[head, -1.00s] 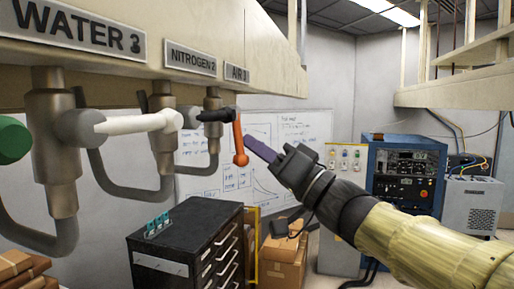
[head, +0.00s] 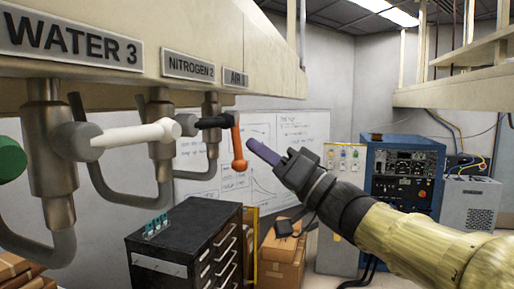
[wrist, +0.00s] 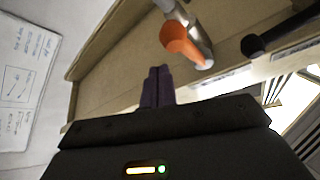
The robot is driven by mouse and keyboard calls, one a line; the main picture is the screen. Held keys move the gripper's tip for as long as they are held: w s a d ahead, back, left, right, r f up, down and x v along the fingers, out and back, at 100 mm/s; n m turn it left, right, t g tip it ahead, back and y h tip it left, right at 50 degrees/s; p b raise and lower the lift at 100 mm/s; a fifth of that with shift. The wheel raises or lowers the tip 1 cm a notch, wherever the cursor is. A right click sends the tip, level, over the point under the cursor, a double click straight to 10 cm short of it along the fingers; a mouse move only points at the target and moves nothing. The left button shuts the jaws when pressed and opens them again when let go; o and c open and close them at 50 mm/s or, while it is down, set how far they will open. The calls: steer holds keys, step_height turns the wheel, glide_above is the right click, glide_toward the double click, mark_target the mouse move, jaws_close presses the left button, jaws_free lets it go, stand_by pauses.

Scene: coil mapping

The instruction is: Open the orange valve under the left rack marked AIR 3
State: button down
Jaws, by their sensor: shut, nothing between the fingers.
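The orange valve handle (head: 237,148) hangs downward from its pipe under the left rack, below the AIR label (head: 235,78), whose number I cannot read clearly now. In the wrist view the orange handle (wrist: 182,42) is above and right of the fingertips. My gripper (head: 262,152) has purple fingers, shut together and empty. It is just right of the handle's lower end, with a small gap between them in the head view. The fingers also show in the wrist view (wrist: 158,86), pointing toward the rack.
A black-handled valve (head: 213,121) under NITROGEN 2 and a white-handled valve (head: 130,134) under WATER 3 are to the left. A black drawer cabinet (head: 190,245) stands below. A whiteboard (head: 285,150) is behind. Blue equipment (head: 403,170) stands right.

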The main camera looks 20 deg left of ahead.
steer(key=s+d+b, duration=0.3)
steer(key=d+b, duration=0.1)
steer(key=d, duration=0.5)
steer(key=shift+s, duration=0.3)
steer(key=shift+w, duration=0.1)
